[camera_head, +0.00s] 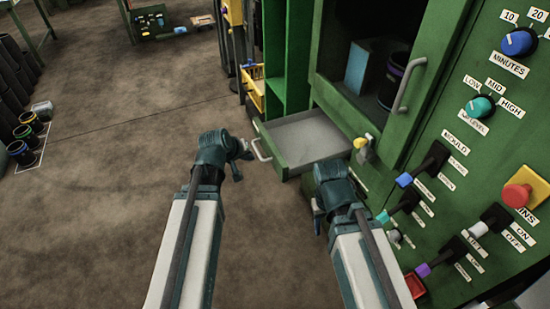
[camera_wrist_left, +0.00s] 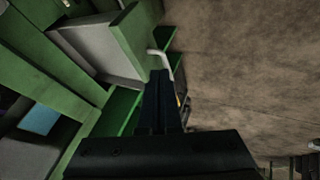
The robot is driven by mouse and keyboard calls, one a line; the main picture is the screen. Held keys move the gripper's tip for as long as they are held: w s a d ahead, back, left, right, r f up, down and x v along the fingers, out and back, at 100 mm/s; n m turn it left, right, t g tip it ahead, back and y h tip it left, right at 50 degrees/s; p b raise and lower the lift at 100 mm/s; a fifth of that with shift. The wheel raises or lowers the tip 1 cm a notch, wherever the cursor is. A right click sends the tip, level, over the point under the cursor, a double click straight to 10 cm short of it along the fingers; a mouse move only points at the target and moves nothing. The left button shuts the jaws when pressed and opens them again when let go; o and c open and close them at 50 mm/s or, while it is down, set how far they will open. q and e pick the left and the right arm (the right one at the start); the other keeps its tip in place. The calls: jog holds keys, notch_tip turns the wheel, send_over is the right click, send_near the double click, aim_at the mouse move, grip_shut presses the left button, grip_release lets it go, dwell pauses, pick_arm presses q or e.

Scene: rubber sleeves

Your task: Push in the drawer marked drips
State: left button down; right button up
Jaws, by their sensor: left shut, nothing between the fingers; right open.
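A drawer (camera_head: 305,137) with a pale grey inside and green walls stands pulled out from the low part of the green machine. No marking is readable on its front from here. Its pale bar handle (camera_head: 260,150) faces left; the drawer (camera_wrist_left: 98,48) and handle (camera_wrist_left: 165,62) also show in the left wrist view. My left gripper (camera_head: 243,158) is shut and empty, just in front of the handle; I cannot tell whether it touches. Its dark fingers (camera_wrist_left: 160,85) point at the handle. My right gripper (camera_head: 319,208) is open, before the machine below the drawer, its fingers partly hidden.
The machine's control panel (camera_head: 480,150) with knobs, levers and a red button (camera_head: 516,195) rises at right. Above the drawer is an open compartment with a door handle (camera_head: 408,84). A yellow basket (camera_head: 254,88) stands behind.

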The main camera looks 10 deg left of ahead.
pick_arm(q)
jog(key=b, duration=0.9)
send_near(274, 160)
notch_tip(274, 160, down, 5)
jog(key=a, duration=0.3)
jog(key=shift+w+d+r+p, duration=0.2)
jog(key=shift+w+d+p, duration=0.1)
jog(key=shift+w+d, duration=0.5)
jog(key=shift+w+d+r+p, duration=0.25)
jog(key=shift+w+d, duration=0.35)
jog(key=shift+d, duration=0.4)
jog(key=shift+w+d, duration=0.1)
jog(key=w+d, duration=0.5)
jog(key=d, duration=0.3)
jog(key=w+d, duration=0.5)
jog(key=d, duration=0.2)
jog(key=w+d, duration=0.6)
jog(key=d, duration=0.2)
jog(key=shift+d, duration=0.3)
jog(key=shift+w+d, duration=0.1)
jog(key=shift+d, duration=0.1)
